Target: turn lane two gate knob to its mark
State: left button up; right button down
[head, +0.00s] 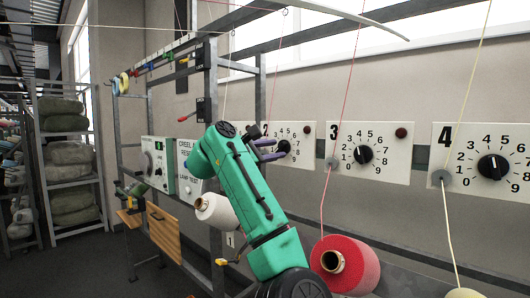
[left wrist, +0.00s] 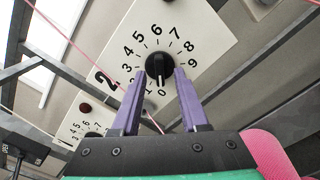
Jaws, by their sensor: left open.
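The lane two plate (head: 304,155) is white, with a "2", a dial of digits and a black knob (head: 284,146) in the head view. In the left wrist view the knob (left wrist: 158,67) has a white pointer line that points toward the 0. My left gripper (head: 268,150) has purple fingers, open at the knob. In the left wrist view the left gripper (left wrist: 160,78) has one fingertip on each side of the knob; I cannot tell whether they touch it. No separate target mark can be made out. My right gripper is not in view.
The lane three knob (head: 363,154) and lane four knob (head: 493,167) are to the right. A pink thread (left wrist: 62,35) crosses near the plate. Metal frame posts (head: 214,110) stand left of it.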

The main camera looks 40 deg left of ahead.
pick_arm(q)
jog(key=s+b, duration=0.6)
jog(key=s, duration=0.8)
jog(key=shift+d, duration=0.15)
jog(key=shift+s, duration=0.1)
